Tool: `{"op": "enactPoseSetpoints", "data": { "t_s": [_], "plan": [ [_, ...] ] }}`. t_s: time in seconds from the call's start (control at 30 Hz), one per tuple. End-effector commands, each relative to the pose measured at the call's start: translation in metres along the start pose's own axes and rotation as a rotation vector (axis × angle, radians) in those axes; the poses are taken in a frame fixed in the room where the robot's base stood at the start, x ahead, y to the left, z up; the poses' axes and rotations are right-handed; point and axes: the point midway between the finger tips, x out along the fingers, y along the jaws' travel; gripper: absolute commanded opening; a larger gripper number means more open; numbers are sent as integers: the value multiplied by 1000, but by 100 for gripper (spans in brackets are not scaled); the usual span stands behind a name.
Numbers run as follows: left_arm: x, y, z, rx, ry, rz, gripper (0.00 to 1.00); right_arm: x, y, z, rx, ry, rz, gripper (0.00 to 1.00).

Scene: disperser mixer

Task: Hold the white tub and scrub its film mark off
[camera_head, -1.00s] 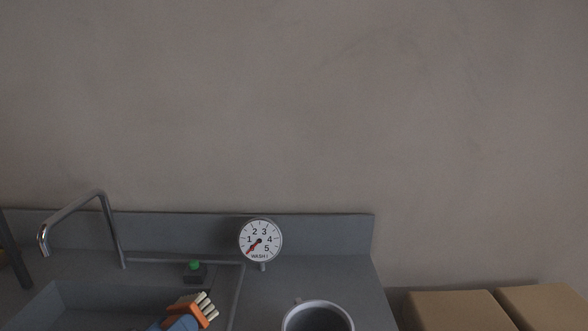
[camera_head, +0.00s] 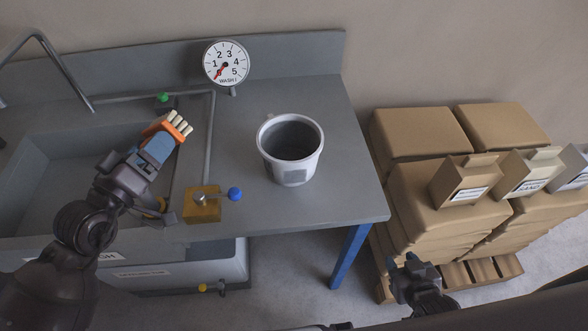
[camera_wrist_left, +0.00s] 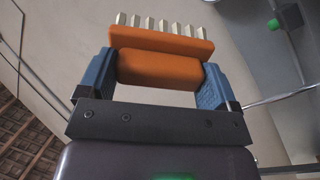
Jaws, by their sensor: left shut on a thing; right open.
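The white tub (camera_head: 290,150) stands upright on the grey worktop, right of the sink. A grey square patch, likely the film mark (camera_head: 294,176), shows on its near side. My left gripper (camera_head: 162,142) is shut on an orange brush (camera_head: 168,128) with pale bristles, held over the sink, left of the tub and apart from it. The brush (camera_wrist_left: 160,58) also shows between the blue fingers in the left wrist view, bristles outward. My right gripper (camera_head: 414,272) is open and empty, low at the right, beyond the table's edge.
A dial marked WASH (camera_head: 226,63) stands behind the tub. The sink (camera_head: 60,185) and tap (camera_head: 55,55) are at left. A yellow block with a blue knob (camera_head: 202,205) sits at the front edge. Boxes and sacks (camera_head: 440,190) stand at right.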

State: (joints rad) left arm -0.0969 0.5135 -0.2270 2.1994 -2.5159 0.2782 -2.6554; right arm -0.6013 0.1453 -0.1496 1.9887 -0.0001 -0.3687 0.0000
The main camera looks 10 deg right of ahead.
Motion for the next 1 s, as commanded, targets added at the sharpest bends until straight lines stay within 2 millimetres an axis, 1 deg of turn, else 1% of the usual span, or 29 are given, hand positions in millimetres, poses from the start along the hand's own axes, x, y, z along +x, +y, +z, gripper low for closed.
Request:
{"op": "enactPoseSetpoints", "data": {
  "t_s": [0.13, 0.37, 0.47, 0.53, 0.57, 0.67, 0.7, 0.77, 0.8, 0.87, 0.9, 1.0],
  "plan": [
    [0, 0, 0, 0, 1, 1, 62, 0, 0, -3, 3, 5, 0, 43],
    [0, 0, 0, -14, 3, 1, 62, 0, -1, -2, 3, 3, 0, 43],
    [0, 0, 2, -87, 15, 5, 62, 0, -1, -2, 3, 3, 0, 43],
    [1, 5, 8, -144, 21, 13, 62, 0, -1, -2, 3, 3, 0, 43],
    [3, 8, 15, -170, 19, 20, 62, 0, -1, -2, 3, 3, 0, 43],
    [9, 17, 45, -240, 8, 47, 62, 0, -1, -1, 3, 2, 0, 43],
    [12, 21, 59, -267, 1, 59, 62, 0, -1, -1, 3, 2, 0, 43],
    [17, 29, 80, -306, -11, 78, 62, 0, -1, -1, 3, 2, 0, 43],
    [20, 35, 94, -334, -16, 90, 62, 0, -1, -1, 3, 2, 0, 43],
    [24, 46, 115, -372, -25, 106, 62, 0, -1, -1, 3, 2, 0, 43],
    [27, 54, 129, -398, -31, 114, 62, 0, -1, -1, 3, 2, 0, 43],
    [34, 75, 163, -465, -37, 129, 62, 0, -1, -1, 3, 2, 0, 43]
  ]
}}
